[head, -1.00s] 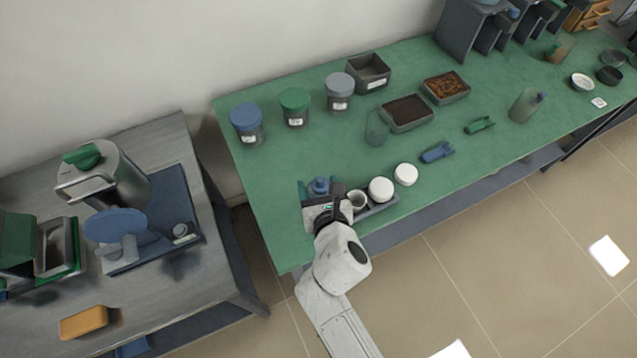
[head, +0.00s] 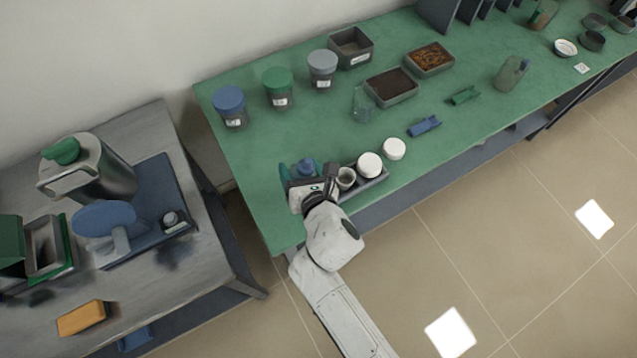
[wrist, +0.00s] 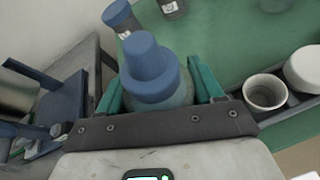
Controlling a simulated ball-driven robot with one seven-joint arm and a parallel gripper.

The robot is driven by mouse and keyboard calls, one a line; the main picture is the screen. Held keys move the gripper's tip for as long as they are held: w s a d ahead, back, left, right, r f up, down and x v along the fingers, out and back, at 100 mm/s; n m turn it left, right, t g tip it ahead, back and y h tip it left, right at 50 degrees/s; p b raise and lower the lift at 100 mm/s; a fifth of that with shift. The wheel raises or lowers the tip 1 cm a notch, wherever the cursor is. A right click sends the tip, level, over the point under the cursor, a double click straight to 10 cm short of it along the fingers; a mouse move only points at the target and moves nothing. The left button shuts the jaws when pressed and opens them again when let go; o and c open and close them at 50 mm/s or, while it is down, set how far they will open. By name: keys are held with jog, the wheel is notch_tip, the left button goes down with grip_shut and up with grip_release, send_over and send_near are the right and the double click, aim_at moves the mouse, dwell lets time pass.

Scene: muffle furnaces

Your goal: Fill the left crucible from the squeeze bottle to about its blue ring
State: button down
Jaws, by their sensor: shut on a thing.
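The squeeze bottle (wrist: 157,85) with a blue cap stands between the green fingers of my gripper (wrist: 160,92) in the wrist view. My gripper is shut on it, and it looks roughly upright. In the head view the blue cap (head: 306,167) shows above my gripper (head: 305,172). The left crucible (head: 346,178) is white, uncovered and just right of my gripper, in a dark tray (head: 379,183). It also shows in the wrist view (wrist: 265,92), apart from the bottle. I cannot make out its blue ring or any liquid level.
Two white-topped round items (head: 370,165) (head: 394,149) sit right of the crucible. Jars with blue (head: 229,101), green (head: 278,83) and grey (head: 322,64) lids stand behind. A clear glass vessel (head: 362,103) stands nearer. The green bench (head: 265,215) has bare room left of my gripper.

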jog(key=shift+a, duration=0.15)
dwell(0.4)
jog(key=shift+s+a+r+m+y, duration=0.1)
jog(key=shift+s+a+m+y, duration=0.15)
jog(key=shift+a+m+y, duration=0.35)
jog(key=shift+d, duration=0.1)
jog(key=shift+s+a+m+y, duration=0.15)
jog(key=shift+a+m+y, duration=0.2)
jog(key=shift+m, duration=0.45)
jog(key=shift+a, duration=0.1)
jog(key=shift+s+a+f+m+y, duration=0.1)
jog(key=shift+a+f+m+y, duration=0.15)
jog(key=shift+m+y, duration=0.3)
jog(key=shift+a, duration=0.1)
jog(key=shift+s+a+f+m, duration=0.15)
jog(key=shift+a+m, duration=0.15)
jog(key=shift+m, duration=0.45)
